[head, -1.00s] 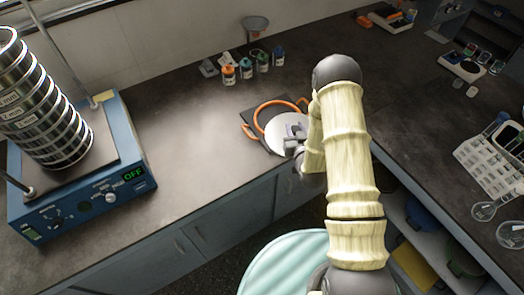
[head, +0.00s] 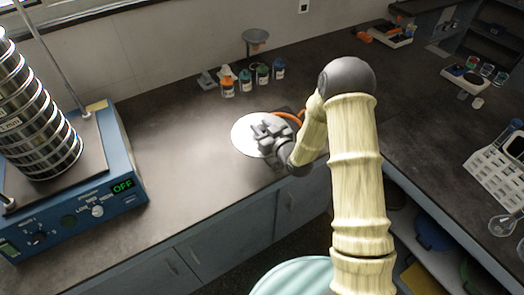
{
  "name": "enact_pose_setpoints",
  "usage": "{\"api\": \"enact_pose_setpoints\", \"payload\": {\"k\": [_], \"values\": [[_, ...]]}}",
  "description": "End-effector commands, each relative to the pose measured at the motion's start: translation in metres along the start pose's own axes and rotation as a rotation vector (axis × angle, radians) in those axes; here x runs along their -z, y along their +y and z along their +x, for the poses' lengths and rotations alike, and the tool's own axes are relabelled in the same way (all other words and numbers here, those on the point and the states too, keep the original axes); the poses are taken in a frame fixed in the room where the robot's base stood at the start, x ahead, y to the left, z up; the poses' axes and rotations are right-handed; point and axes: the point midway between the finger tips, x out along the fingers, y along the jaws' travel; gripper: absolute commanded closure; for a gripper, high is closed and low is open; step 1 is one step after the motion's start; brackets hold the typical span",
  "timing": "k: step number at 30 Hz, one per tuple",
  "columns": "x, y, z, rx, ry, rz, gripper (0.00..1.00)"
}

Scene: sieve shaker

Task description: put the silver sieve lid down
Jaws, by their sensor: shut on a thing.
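The silver sieve lid (head: 243,139) is a pale round disc over the bench near its front edge, mid-picture. My gripper (head: 262,130) is over the lid's top and shut on it; the fingers hide its middle and any knob. The lid looks about level. I cannot tell whether it touches the bench or hangs just above it.
The blue shaker (head: 125,190), its display reading OFF, carries a tall sieve stack (head: 40,120) at the left. An orange-handled thing (head: 287,114) lies partly hidden behind my gripper. Small bottles (head: 246,80) stand behind. Bench (head: 170,135) between shaker and lid is clear.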

Motion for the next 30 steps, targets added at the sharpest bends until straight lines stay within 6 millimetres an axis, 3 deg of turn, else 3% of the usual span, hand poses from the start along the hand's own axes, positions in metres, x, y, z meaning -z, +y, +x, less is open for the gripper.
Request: {"api": "enact_pose_setpoints", "payload": {"k": [7,20,30], "values": [[-0.037,-0.001,0.005,0.0,-0.002,0.0,0.97],[-0.044,0.0,0.007,0.0,0.0,-0.001,0.97],[-0.081,-0.001,0.012,0.001,0.0,0.0,0.97]]}}
